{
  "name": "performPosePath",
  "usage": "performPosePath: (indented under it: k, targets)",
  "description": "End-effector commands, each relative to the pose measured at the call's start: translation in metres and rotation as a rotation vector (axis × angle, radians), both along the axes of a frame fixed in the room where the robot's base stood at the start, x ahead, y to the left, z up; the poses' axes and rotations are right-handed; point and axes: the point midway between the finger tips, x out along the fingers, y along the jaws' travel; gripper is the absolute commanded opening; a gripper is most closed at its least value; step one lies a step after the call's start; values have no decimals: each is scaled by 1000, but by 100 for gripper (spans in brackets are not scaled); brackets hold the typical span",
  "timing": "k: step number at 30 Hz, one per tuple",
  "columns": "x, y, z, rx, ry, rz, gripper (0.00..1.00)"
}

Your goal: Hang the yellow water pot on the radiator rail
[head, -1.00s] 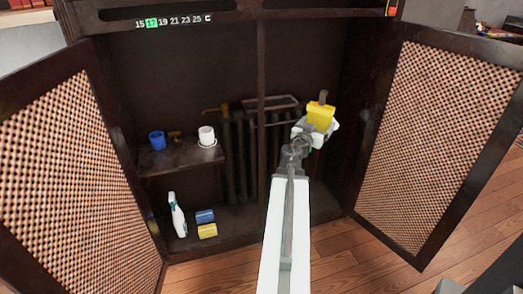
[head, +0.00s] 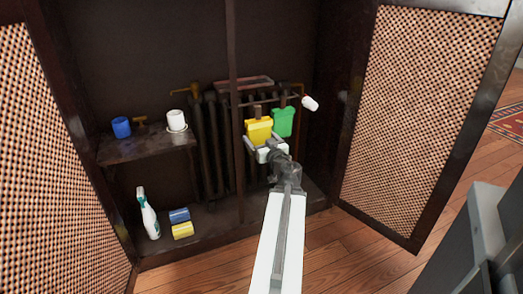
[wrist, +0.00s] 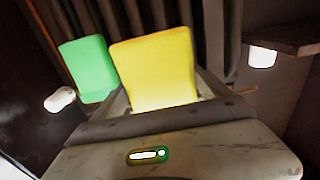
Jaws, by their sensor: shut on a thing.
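The yellow water pot (head: 259,131) is upright in front of the radiator (head: 209,150), inside the open cabinet. My gripper (head: 265,147) is shut on its lower part. In the wrist view the yellow pot (wrist: 155,65) stands between the fingers. The thin radiator rail (head: 288,97) runs across the radiator front near its top. The brown upper part of the yellow pot comes close to the rail; I cannot tell whether it touches. A green pot (head: 283,122) is just right of the yellow one, at the rail; it also shows in the wrist view (wrist: 88,68).
A white knob (head: 310,103) sticks out at the rail's right end. A dark upright post (head: 233,60) stands left of the yellow pot. The left shelf (head: 150,150) holds a blue cup (head: 121,127) and a white cup (head: 176,120). A spray bottle (head: 149,215) stands below.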

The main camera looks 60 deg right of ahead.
Motion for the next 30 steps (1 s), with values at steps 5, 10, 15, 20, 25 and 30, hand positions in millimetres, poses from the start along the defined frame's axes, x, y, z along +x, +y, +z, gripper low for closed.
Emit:
performPosePath:
  k: [5, 10, 15, 20, 25, 30]
  targets:
    - [1, 0, 2, 1, -1, 5, 68]
    - [6, -4, 2, 1, -1, 4, 68]
    - [16, -13, 2, 1, -1, 2, 68]
    - [28, -21, 2, 1, -1, 3, 68]
    - [40, -31, 2, 1, -1, 1, 68]
    - [53, -40, 2, 1, -1, 2, 68]
